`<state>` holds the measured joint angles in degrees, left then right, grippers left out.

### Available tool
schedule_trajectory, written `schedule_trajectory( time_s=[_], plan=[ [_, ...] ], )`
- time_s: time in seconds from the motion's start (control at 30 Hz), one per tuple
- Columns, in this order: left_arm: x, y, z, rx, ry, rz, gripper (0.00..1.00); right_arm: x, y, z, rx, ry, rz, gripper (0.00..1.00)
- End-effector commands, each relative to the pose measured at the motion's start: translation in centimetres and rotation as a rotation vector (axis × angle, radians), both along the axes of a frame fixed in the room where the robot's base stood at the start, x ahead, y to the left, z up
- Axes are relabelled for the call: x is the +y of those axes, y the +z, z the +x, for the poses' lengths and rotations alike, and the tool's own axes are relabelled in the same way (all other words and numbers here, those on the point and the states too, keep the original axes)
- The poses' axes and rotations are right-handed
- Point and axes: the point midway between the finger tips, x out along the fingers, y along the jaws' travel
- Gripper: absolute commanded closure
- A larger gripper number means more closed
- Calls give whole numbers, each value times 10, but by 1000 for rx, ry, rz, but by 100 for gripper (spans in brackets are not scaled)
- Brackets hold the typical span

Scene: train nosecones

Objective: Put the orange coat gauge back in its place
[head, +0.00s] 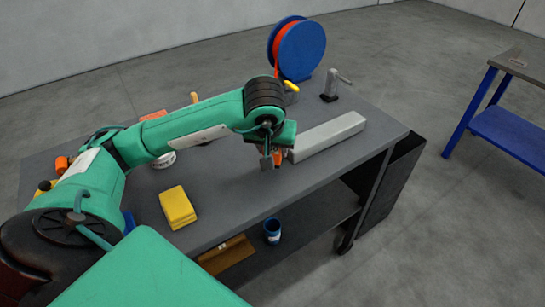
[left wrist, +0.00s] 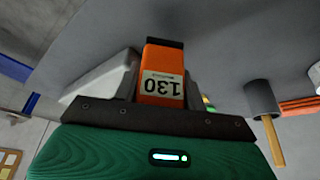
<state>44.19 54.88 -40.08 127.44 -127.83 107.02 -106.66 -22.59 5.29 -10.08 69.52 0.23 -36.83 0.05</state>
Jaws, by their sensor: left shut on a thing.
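The orange coat gauge (left wrist: 162,72) is between the fingers of my left gripper (left wrist: 160,95). In the left wrist view it has a white label reading 130, upside down, and a dark end. In the head view my left gripper (head: 272,160) is over the front right part of the grey table (head: 232,185), and a bit of the orange gauge (head: 278,158) shows at its fingers. I cannot tell whether the gauge touches the table top. My right gripper is not in view.
A long light-grey block (head: 327,136) lies just right of the gripper. A yellow pad (head: 177,207) lies at the front left. A blue reel (head: 302,50) and a grey clamp (head: 332,86) stand at the back. A blue cup (head: 272,232) is on the lower shelf.

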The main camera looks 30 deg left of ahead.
Motion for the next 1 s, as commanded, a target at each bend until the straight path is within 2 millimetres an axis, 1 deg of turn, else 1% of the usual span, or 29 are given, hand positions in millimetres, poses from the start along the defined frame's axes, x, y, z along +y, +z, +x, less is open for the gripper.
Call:
schedule_trajectory(
  time_s=[0.2, 0.3, 0.67, 0.8, 0.83, 0.9, 0.93, 1.0],
  plan=[
    [0, -26, -1, 5, 0, -1, 85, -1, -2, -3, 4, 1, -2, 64],
    [0, -35, -1, 3, 0, 0, 85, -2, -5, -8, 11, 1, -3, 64],
    [0, -36, 0, 0, 0, 0, 85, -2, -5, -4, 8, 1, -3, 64],
    [0, -37, 0, 0, 0, 0, 85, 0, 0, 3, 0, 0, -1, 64],
    [0, -37, 0, 1, 0, 0, 54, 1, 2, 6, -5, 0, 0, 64],
    [0, -37, 0, 1, 0, 0, 41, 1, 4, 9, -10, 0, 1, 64],
    [0, -37, 0, 1, 0, 0, 37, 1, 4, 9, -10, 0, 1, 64],
    [0, -37, 0, 1, 0, 0, 37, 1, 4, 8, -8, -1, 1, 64]
  ],
)
